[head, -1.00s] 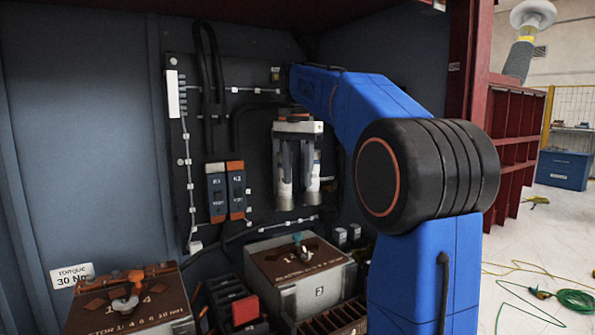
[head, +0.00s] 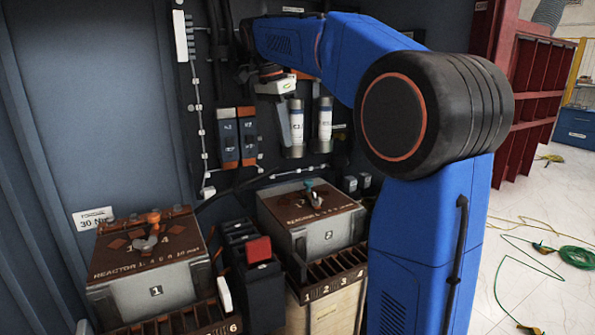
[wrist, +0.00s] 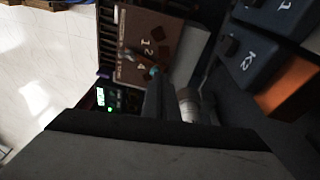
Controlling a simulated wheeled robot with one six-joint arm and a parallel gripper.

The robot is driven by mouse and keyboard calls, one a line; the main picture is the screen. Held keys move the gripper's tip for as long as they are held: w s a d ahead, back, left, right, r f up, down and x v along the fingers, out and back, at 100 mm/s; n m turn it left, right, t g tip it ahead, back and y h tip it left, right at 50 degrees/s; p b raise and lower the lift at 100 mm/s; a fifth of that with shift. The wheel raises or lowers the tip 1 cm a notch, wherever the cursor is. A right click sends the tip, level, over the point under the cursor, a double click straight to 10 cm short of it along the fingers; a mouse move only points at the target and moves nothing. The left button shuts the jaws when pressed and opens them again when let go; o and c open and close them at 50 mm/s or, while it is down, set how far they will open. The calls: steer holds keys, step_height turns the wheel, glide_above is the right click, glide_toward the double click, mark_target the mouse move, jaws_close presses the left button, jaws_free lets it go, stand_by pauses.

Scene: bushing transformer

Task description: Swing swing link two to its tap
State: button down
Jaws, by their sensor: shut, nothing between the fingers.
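Swing link two (head: 314,196) is a small link with a teal tip on the brown top of the box marked 2 (head: 318,243). In the wrist view that brown top (wrist: 140,60) shows upper centre with numbers and diamond marks, and the link's teal tip (wrist: 153,72) sits by its numbers. My gripper (wrist: 158,92) is shut and empty, its dark fingers pointing towards the box top and covering part of it. In the head view my wrist is above and behind the box, near the back panel; the fingertips are not clear there. Which tap the link points at cannot be told.
A box marked 1 (head: 157,292) with an orange-tipped link stands at left. A red block (head: 258,250) is between the boxes. Slotted trays (head: 330,275) lie in front. White cylinders (head: 325,120) and switch modules (head: 237,138) are on the back panel near my wrist.

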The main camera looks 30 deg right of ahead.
mark_target(306, 180)
steer(key=f+m, duration=0.1)
steer(key=f, duration=0.2)
steer(key=f+h, duration=0.1)
steer(key=f, duration=0.3)
steer(key=f+m, duration=0.1)
steer(key=f, duration=0.3)
steer(key=shift+s+a+f+m, duration=0.1)
steer(key=shift+a+m, duration=0.2)
steer(key=shift+a, duration=0.1)
steer(key=d, duration=0.3)
steer(key=shift+s+f, duration=0.15)
steer(key=shift+f, duration=0.25)
steer(key=shift+d, duration=0.55)
steer(key=shift+d, duration=1.2)
